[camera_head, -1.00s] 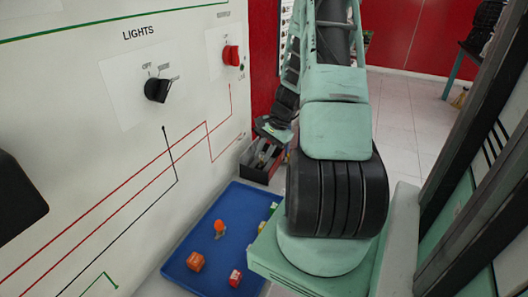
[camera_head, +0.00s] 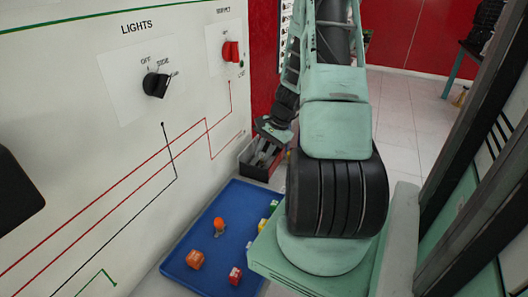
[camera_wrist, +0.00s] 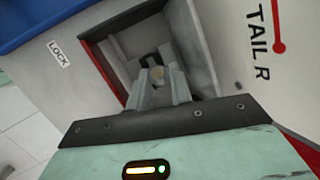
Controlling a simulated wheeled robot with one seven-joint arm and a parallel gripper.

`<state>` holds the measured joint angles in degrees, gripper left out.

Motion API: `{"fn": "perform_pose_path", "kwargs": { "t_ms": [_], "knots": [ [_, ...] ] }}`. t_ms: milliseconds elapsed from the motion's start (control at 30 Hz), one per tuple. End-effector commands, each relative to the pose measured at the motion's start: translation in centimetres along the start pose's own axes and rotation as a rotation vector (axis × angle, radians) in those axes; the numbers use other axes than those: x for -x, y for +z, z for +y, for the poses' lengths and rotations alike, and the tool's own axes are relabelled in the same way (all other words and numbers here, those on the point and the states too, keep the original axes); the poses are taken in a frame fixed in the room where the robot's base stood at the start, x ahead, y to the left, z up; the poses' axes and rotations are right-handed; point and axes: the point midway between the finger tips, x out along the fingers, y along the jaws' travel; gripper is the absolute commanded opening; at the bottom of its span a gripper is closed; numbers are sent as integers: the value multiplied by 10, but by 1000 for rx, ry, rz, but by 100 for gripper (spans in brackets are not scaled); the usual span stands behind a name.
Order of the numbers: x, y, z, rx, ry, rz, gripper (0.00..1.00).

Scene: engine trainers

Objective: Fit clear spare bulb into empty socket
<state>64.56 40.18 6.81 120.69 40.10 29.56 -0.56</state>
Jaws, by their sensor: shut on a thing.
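My gripper (camera_wrist: 157,90) is shut on a small pale, clear-looking bulb (camera_wrist: 157,73), whose tip shows between the fingertips. The fingers reach into a dark recess in a grey lamp housing (camera_wrist: 215,35) marked TAIL R. A dark round shape, perhaps the socket (camera_wrist: 149,60), lies just beyond the bulb at the back of the recess. I cannot tell whether the bulb touches it. In the head view my gripper (camera_head: 266,150) is small and points down into the housing (camera_head: 246,165) at the foot of the board.
The white board (camera_head: 60,130) with a LIGHTS knob (camera_head: 155,84) rises at left. Pale floor (camera_head: 405,130) is clear at right.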

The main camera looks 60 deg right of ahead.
Motion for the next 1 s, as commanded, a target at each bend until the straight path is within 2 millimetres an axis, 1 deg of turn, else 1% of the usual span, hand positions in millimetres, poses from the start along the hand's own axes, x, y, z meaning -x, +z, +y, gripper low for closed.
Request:
{"fn": "perform_pose_path", "kwargs": {
  "t_ms": [200,233,267,300,333,500,533,567,600,867,1000],
  "knots": [
    [0,0,0,0,0,0,0],
    [0,0,0,0,0,0,24],
    [0,0,0,0,0,0,32],
    [0,0,0,0,0,0,43],
    [0,0,0,0,0,0,46],
    [0,0,0,0,0,0,46],
    [0,0,0,0,0,0,49],
    [0,0,0,0,0,0,58],
    [0,0,0,0,0,0,64],
    [1,0,1,-2,2,-1,64],
    [7,2,0,-2,3,-1,64]
  ]
}}
